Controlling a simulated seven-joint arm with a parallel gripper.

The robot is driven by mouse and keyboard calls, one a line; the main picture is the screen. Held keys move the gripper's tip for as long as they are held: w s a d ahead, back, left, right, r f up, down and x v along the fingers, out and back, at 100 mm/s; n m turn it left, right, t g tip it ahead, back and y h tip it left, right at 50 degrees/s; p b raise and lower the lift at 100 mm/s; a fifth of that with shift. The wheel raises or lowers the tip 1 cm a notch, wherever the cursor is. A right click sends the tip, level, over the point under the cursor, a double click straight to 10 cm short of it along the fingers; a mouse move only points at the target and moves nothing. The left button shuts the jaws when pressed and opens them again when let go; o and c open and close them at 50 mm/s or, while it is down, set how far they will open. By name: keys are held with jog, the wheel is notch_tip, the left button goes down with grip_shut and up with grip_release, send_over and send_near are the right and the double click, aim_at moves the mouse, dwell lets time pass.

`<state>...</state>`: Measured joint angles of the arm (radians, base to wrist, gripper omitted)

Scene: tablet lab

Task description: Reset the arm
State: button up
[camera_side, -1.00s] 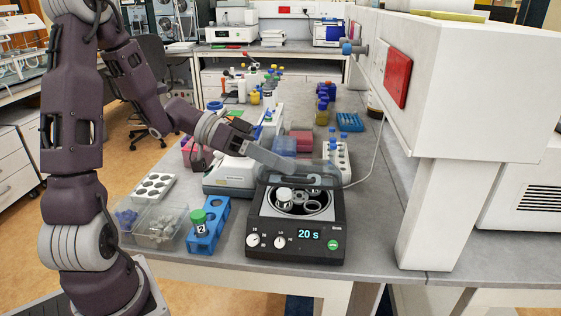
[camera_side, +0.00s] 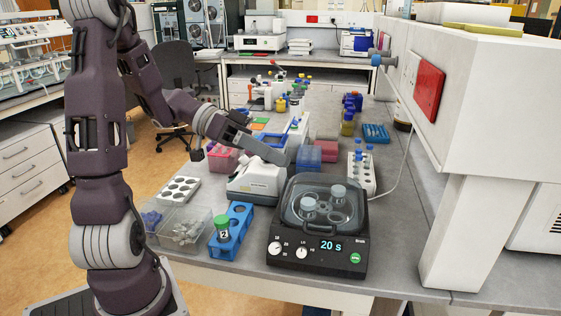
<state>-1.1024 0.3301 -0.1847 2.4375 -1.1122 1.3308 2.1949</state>
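My gripper (camera_side: 282,156) is above the bench, behind and left of the centrifuge, apart from it and close to a white bench device (camera_side: 257,182). Its fingers look like one narrow grey shape, so I cannot tell whether they are open or shut. The black centrifuge (camera_side: 318,258) shows "20 s" on its display. Its clear lid (camera_side: 320,229) lies down over the rotor, handle toward the front. Two pale-capped tubes (camera_side: 309,205) show through the lid.
A blue rack (camera_side: 239,222) holds a green-capped tube (camera_side: 223,229) marked 2. Clear bins (camera_side: 186,231) and a white holed tray (camera_side: 179,189) stand to the left. A white tube rack (camera_side: 361,172) is behind the centrifuge. A white cabinet (camera_side: 480,130) bounds the right side.

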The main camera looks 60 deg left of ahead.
jog(key=s+d+f+g+y, duration=0.2)
jog(key=s+d+g+y, duration=0.2)
jog(key=s+d+g, duration=0.45)
jog(key=s+r+n+t+y, duration=0.2)
jog(key=s+n+t+y, duration=0.2)
jog(key=s+t+y, duration=0.2)
jog(key=shift+s+a+r+n+y, duration=0.2)
jog(key=shift+s+r+n+y, duration=0.15)
jog(key=shift+s+y, duration=0.5)
